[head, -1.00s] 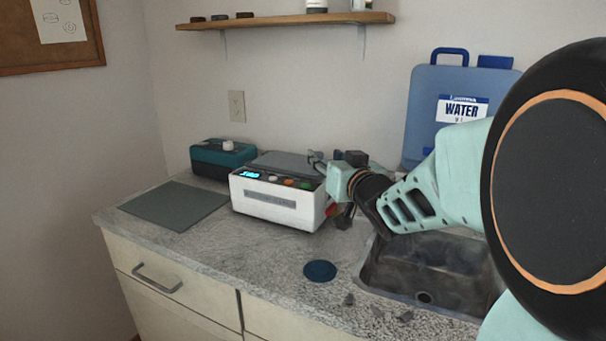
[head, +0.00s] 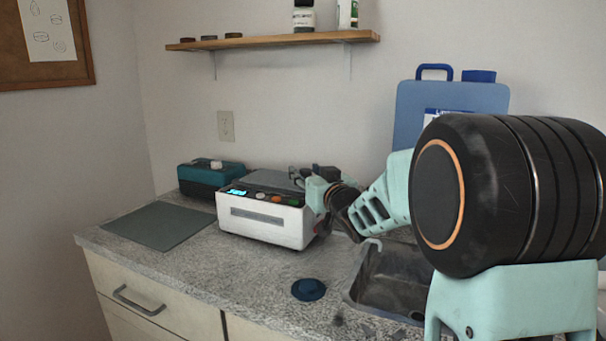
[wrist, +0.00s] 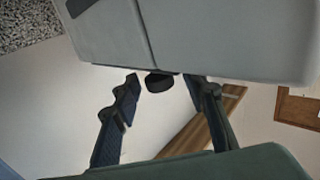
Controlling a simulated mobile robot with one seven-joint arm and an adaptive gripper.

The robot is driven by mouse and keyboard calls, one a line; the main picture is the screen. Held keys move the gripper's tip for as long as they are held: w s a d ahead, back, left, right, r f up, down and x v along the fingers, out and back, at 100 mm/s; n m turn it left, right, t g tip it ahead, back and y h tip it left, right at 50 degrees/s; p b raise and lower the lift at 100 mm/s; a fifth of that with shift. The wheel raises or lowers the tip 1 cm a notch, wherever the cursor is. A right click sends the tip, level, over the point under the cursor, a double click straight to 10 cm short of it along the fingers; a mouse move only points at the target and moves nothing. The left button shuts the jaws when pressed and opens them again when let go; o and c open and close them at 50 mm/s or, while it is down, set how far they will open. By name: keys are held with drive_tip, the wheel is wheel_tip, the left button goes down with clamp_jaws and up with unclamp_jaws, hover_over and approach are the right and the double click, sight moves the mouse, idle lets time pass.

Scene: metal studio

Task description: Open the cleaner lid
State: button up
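The cleaner (head: 262,222) is a white box with a lit display and coloured buttons, standing on the counter. Its grey lid (head: 270,178) lies flat on top and looks shut. My gripper (head: 303,176) is at the right end of the cleaner, near the lid's edge, partly hidden by my arm. In the wrist view, my gripper (wrist: 161,84) is open, its two dark fingers apart. A small black tab (wrist: 160,82) on the grey body's edge shows between the fingertips. I cannot tell whether the fingers touch it.
A teal and black box (head: 208,178) stands behind left of the cleaner, and a dark mat (head: 158,226) lies at left. A blue disc (head: 309,289) sits in front. The sink (head: 388,280) is at right, the blue water container (head: 440,105) behind it. A shelf (head: 270,41) hangs above.

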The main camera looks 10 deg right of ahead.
drive_tip(key=shift+w, duration=0.4)
drive_tip(key=shift+c, duration=0.3)
clamp_jaws()
